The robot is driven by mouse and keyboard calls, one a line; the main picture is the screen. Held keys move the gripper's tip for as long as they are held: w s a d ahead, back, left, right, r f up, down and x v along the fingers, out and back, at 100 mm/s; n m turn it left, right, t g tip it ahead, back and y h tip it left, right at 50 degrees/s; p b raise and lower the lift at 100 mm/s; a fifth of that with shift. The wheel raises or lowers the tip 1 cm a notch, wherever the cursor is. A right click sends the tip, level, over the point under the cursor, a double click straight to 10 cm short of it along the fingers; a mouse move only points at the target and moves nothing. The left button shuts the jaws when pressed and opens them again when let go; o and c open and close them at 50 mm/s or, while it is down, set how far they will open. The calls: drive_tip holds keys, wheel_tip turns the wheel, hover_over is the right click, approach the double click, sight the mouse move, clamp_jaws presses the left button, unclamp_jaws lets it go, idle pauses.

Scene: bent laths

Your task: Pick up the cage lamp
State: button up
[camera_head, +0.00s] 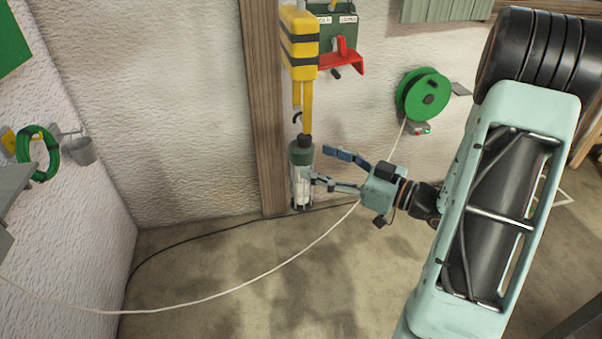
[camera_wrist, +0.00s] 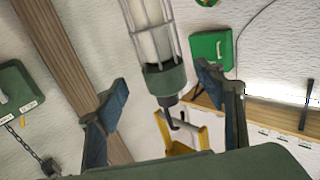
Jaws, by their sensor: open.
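The cage lamp (camera_head: 302,190) hangs upright in front of the wall by a wooden post, below a dark hook on a yellow bracket. It has a dark green top and a clear, caged lower part. My gripper (camera_head: 318,163) is open and empty, pointing left at the lamp from its right side. One fingertip overlaps the lamp's right edge in the head view; I cannot tell whether it touches. In the wrist view the lamp's green collar (camera_wrist: 166,82) appears between the two spread blue fingers (camera_wrist: 164,90), with its cage toward the top of the picture.
A yellow-and-black striped block (camera_head: 299,42) is above the lamp. A red bracket (camera_head: 342,62) and a green cable reel (camera_head: 423,95) are on the wall to the right. A white cable (camera_head: 250,275) sags across in front. The wooden post (camera_head: 265,120) stands close behind the lamp.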

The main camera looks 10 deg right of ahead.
sight(301, 154)
drive_tip(key=x, duration=0.3)
drive_tip(key=p+x, duration=0.1)
drive_tip(key=x, duration=0.1)
drive_tip(key=shift+a+r, duration=0.25)
drive_tip(key=shift+r, duration=0.1)
drive_tip(key=shift+c, duration=0.3)
clamp_jaws()
